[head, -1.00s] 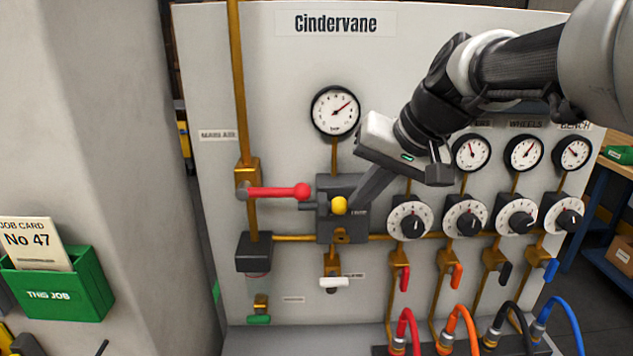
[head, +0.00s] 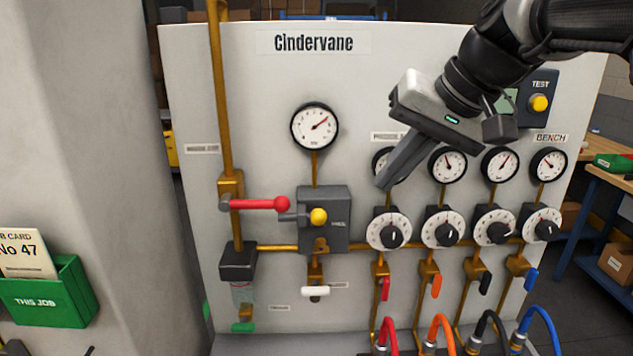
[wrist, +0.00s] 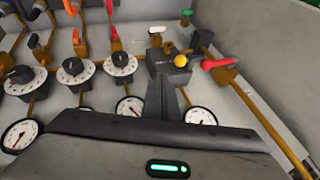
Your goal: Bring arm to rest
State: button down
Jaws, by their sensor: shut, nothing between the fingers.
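My gripper (head: 384,184) is shut and empty. In the head view it hangs in front of the panel (head: 230,90) marked Cindervane, its fingers pointing down and left. The fingertips are over part of a small gauge (head: 379,159) and hide some of it. The red lever (head: 260,204) and the grey block with a yellow knob (head: 318,216) are to the left of the fingertips, apart from them in the picture. In the wrist view the closed fingers (wrist: 161,85) overlap the grey block below the yellow knob (wrist: 180,60); I cannot tell the distance.
A large gauge (head: 315,126) is at upper left. Several dials, such as this one (head: 389,230), and coloured hoses, such as the blue one (head: 541,320), are low on the panel. A green job card box (head: 50,305) is on the left, a workbench (head: 600,172) at right.

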jog(key=s+d+f+n+h+p, duration=0.1)
jog(key=s+f+h+p, duration=0.3)
jog(key=s, duration=1.1)
notch_tip(320, 180, down, 4)
jog(key=p, duration=0.3)
jog(key=shift+f, duration=0.15)
jog(key=c, duration=2.5)
grip_release()
jog(key=shift+d, duration=0.1)
